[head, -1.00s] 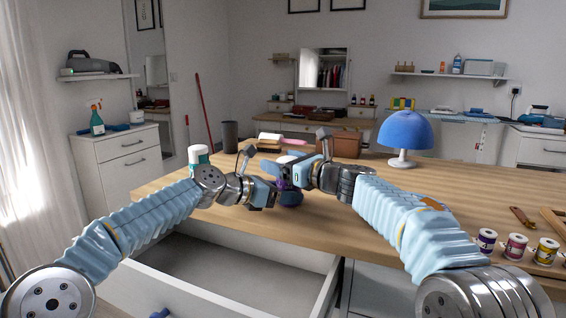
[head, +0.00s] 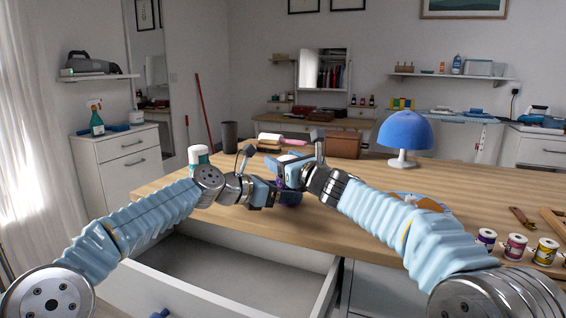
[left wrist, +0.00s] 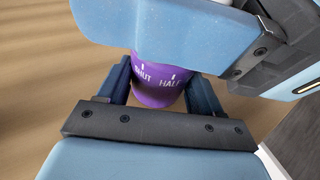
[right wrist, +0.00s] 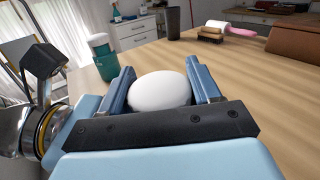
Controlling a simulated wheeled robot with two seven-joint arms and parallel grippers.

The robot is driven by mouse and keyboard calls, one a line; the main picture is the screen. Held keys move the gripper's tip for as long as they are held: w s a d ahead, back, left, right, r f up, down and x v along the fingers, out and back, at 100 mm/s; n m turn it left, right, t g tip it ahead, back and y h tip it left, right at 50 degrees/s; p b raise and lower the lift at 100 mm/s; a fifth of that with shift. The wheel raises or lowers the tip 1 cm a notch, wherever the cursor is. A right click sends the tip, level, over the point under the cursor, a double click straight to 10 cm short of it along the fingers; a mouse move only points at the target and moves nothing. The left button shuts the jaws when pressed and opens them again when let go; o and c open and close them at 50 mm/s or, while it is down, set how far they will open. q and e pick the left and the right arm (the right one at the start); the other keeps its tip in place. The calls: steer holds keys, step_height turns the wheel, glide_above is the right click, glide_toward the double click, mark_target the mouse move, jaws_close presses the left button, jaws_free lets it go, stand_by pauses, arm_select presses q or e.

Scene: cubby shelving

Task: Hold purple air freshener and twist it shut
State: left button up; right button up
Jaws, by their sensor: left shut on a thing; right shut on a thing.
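The purple air freshener base (left wrist: 158,92) shows in the left wrist view with white "SHUT" and "HALF" marks on it. My left gripper (left wrist: 160,85) is shut on this base, one finger on each side. In the head view the base (head: 290,198) is mostly hidden by my grippers. The white rounded top (right wrist: 160,91) shows in the right wrist view. My right gripper (right wrist: 163,88) is shut on it, above the left gripper. The right gripper's body covers the upper part of the air freshener in the left wrist view. The base's lower end is hard to see.
A teal bottle with a white cap (head: 199,157) stands just left of my grippers. A blue domed lamp (head: 405,133) stands right of them. An open drawer (head: 237,285) is below the table edge. A brown box (head: 343,145) is behind.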

steer(key=shift+a+f+m+t+h, duration=0.1)
steer(key=shift+f+m+t+h, duration=0.05)
steer(key=shift+m+t+h, duration=0.3)
steer(key=shift+a+f+m+t+h, duration=0.15)
steer(key=shift+m+h, duration=0.1)
steer(key=shift+h, duration=0.3)
steer(key=shift+d+r+m+h, duration=0.15)
steer(key=shift+m+h, duration=0.15)
steer(key=shift+h, duration=0.1)
steer(key=shift+d, duration=0.1)
steer(key=o, duration=1)
steer(key=shift+d, duration=0.1)
steer(key=shift+a+v, duration=0.2)
steer(key=shift+v, duration=5.8)
